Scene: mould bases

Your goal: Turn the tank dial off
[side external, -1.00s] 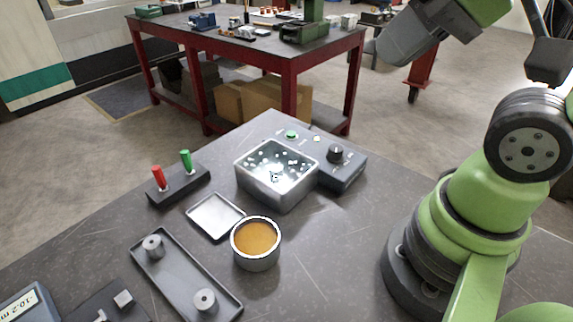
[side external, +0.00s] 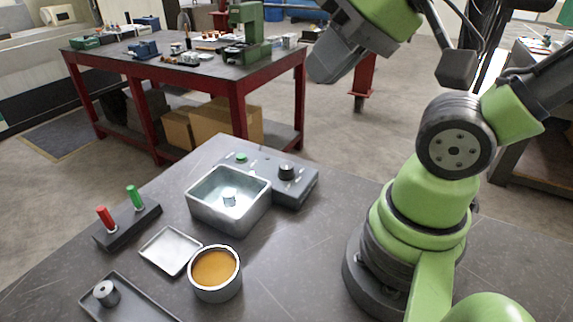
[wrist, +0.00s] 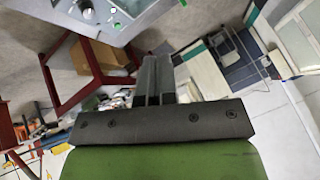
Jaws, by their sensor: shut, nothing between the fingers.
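The tank (side external: 205,211) is an open grey metal box on the dark bench in the side view. A small metal piece (side external: 229,198) lies in it, and no white bubbles show. The tank dial (side external: 286,172) is a black knob on the grey control box at the tank's right; its pointer is too small to read. A green button (side external: 241,157) sits behind the tank. In the wrist view the dial (wrist: 86,7) shows at the top left edge. My gripper (wrist: 155,62) is shut and empty, apart from the dial, pointing toward the floor and far table.
A cup of amber liquid (side external: 216,268), a shallow square tray (side external: 170,251) and a stand with red (side external: 105,217) and green (side external: 134,196) handles are near the tank. A long tray (side external: 125,300) holds a metal cylinder. A red-legged table (side external: 240,106) stands behind.

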